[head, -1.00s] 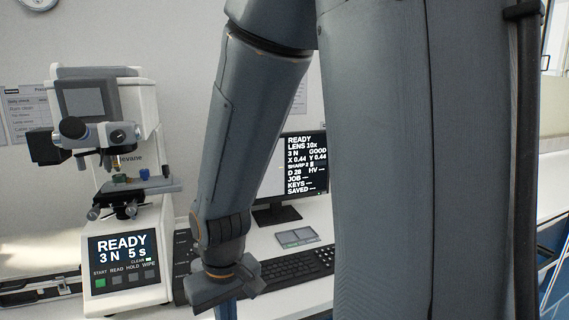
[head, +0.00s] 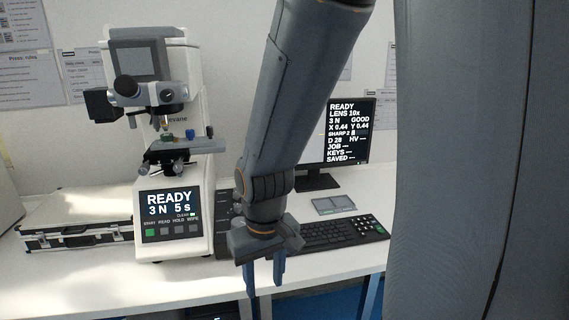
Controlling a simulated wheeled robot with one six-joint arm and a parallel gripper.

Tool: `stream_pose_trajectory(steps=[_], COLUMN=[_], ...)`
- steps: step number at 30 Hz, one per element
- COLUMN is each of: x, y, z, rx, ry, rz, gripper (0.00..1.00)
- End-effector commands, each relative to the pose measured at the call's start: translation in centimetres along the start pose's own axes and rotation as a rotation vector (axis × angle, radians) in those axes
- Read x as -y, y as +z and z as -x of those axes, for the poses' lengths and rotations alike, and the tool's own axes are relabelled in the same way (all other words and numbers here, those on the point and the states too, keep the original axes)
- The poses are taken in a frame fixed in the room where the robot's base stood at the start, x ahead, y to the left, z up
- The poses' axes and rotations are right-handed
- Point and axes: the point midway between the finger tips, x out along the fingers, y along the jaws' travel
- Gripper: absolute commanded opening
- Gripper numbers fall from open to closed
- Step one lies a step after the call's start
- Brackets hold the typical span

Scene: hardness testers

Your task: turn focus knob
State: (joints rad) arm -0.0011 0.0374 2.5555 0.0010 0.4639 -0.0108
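The hardness tester (head: 173,105) stands on the bench at left, a white body with a grey head, lens turret and specimen stage (head: 180,145). Its front panel (head: 170,204) reads READY, 3 N, 5 s. Dark knobs show below the stage, one at its left (head: 152,170); I cannot tell which is the focus knob. My gripper (head: 264,280) points down in front of the bench edge, right of and lower than the tester. Its two fingers are apart with nothing between them. It touches no knob.
A monitor (head: 348,130) reading LENS 10x, GOOD and SHARP 2 stands behind my arm, with a keyboard (head: 345,231) and small grey pad (head: 333,204) before it. The bench front left (head: 110,278) is clear.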

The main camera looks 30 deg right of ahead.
Motion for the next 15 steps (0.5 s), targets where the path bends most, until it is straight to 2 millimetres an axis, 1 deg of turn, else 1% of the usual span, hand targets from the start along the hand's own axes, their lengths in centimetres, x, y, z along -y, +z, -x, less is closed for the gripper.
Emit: stream_pose_trajectory(steps=[1,2,3,5,8,9,11,12,14,15], x=[-0.1,-0.1,-0.3,-0.6,-1.2,-1.5,-2.0,-2.4,-2.9,-3.3], y=[-0.7,-1.3,-2.5,-4.9,-10.1,-12.3,-15.4,-17.5,-20.3,-22.1], z=[-0.1,-0.1,-0.2,-0.4,-0.6,-0.6,-0.6,-0.5,-0.4,-0.2], rx=[-0.001,0.001,0.002,0.006,0.018,0.024,0.034,0.041,0.049,0.053], ry=[0.000,0.000,0.000,0.000,-0.001,-0.003,-0.007,-0.010,-0.016,-0.019], rz=[0.014,0.031,0.063,0.133,0.296,0.371,0.482,0.558,0.668,0.737], gripper=[0.49,0.54,0.60,0.60,0.60,0.60,0.60,0.60,0.60,0.60])
